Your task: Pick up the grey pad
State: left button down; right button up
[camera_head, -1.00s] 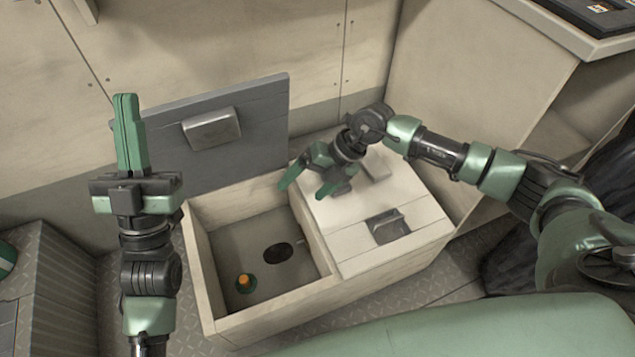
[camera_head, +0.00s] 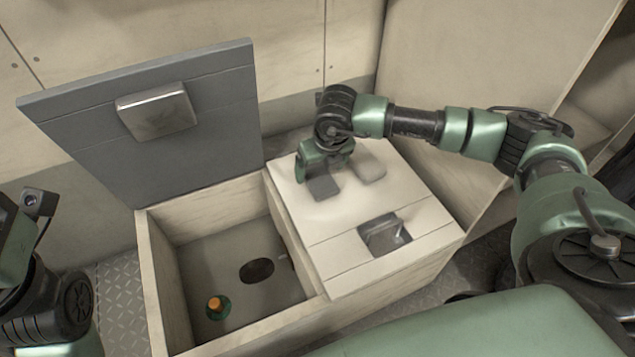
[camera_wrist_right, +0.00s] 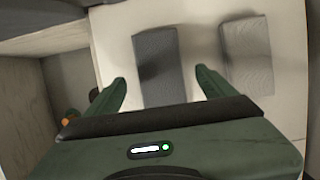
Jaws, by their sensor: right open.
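A dark grey pad (camera_head: 323,187) lies flat on the pale closed lid half of the locker box. A lighter, beige-grey pad (camera_head: 369,168) lies beside it to the right. My right gripper (camera_head: 318,168) is low over the lid at the dark pad's far left end, partly hiding it. In the right wrist view my right gripper (camera_wrist_right: 160,80) is open and empty, with the dark grey pad (camera_wrist_right: 160,60) between and beyond its fingertips. The lighter pad (camera_wrist_right: 247,52) is outside the right finger. My left gripper (camera_head: 15,240) is at the left edge, partly cut off.
The lid (camera_head: 325,225) has a recessed latch (camera_head: 385,235) near its front. Left of it is an open compartment (camera_head: 195,255) with a small orange-topped green object (camera_head: 215,306) and a dark oval on its floor. A grey panel (camera_head: 200,135) stands upright behind it.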

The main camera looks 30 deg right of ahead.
aim_at(318, 178)
jog(key=b+x, duration=0.1)
jog(key=x, duration=0.1)
jog(key=shift+w+f, duration=0.1)
jog(key=shift+f, duration=0.25)
jog(key=c, duration=1.5)
jog(key=shift+r, duration=0.15)
